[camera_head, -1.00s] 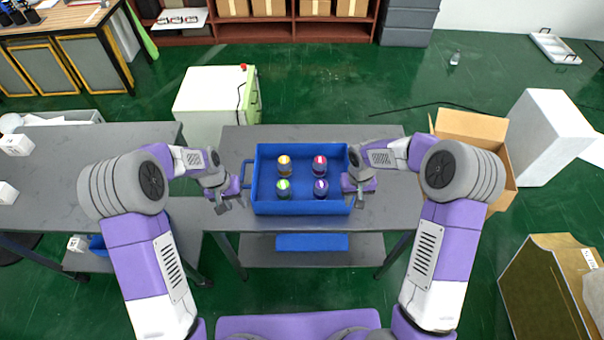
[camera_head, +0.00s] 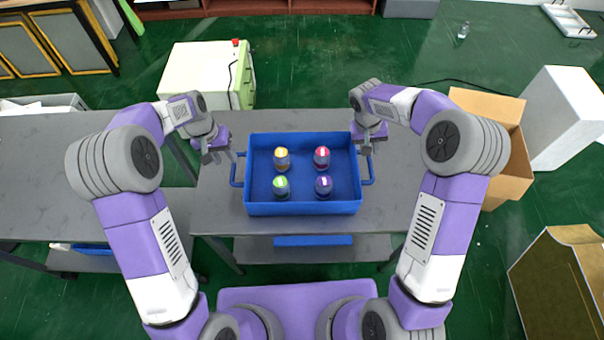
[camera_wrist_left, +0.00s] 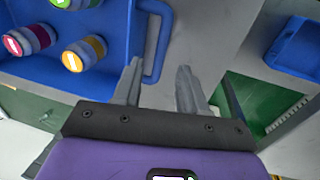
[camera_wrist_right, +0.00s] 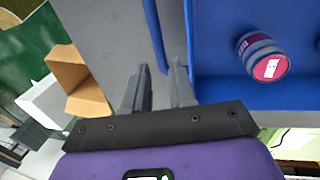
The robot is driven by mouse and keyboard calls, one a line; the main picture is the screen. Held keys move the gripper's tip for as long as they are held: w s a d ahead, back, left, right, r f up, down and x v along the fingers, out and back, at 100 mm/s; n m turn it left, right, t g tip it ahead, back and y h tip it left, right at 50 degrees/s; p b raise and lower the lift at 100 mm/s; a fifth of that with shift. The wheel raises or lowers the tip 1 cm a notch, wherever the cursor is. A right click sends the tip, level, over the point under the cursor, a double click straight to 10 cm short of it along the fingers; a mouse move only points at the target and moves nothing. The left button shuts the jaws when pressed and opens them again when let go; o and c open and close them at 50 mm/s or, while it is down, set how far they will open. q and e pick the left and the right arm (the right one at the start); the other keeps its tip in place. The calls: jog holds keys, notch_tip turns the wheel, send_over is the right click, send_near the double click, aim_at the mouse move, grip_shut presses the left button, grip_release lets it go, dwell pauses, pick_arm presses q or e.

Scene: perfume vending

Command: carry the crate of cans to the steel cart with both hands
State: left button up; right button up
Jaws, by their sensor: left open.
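The blue crate (camera_head: 303,209) stands on a grey table (camera_head: 218,212). It holds several dark cans with yellow, red, green and purple tops. A loop handle sticks out on each short side: the left handle (camera_head: 236,172) and the right handle (camera_head: 369,169). My left gripper (camera_head: 222,157) is open at the rear end of the left handle. In the left wrist view, that handle's corner shows between the spread fingers (camera_wrist_left: 159,65). My right gripper (camera_head: 366,148) is at the rear end of the right handle. In the right wrist view, its fingers (camera_wrist_right: 160,64) are apart, with the handle's end between them.
A grey table (camera_head: 50,180) adjoins on the left. Behind stands a white-and-green cabinet (camera_head: 200,75). An open cardboard box (camera_head: 490,105) and a white block (camera_head: 565,105) stand to the right. A blue item (camera_head: 313,241) lies on the lower shelf. Green floor lies behind the table.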

aim_at(233, 167)
pick_arm(q)
jog(key=f, duration=0.3)
jog(key=d+f, duration=0.1)
jog(key=f, duration=0.3)
jog(key=shift+d+f, duration=0.2)
pick_arm(e)
jog(key=x, duration=0.7)
jog(key=shift+w+f, duration=0.1)
jog(key=shift+f, duration=0.25)
pick_arm(q)
jog(key=c, duration=0.4)
pick_arm(e)
jog(key=c, duration=0.5)
pick_arm(q)
grip_shut()
pick_arm(e)
grip_shut()
pick_arm(q)
jog(key=shift+w, duration=0.1)
pick_arm(e)
jog(key=shift+r, duration=0.1)
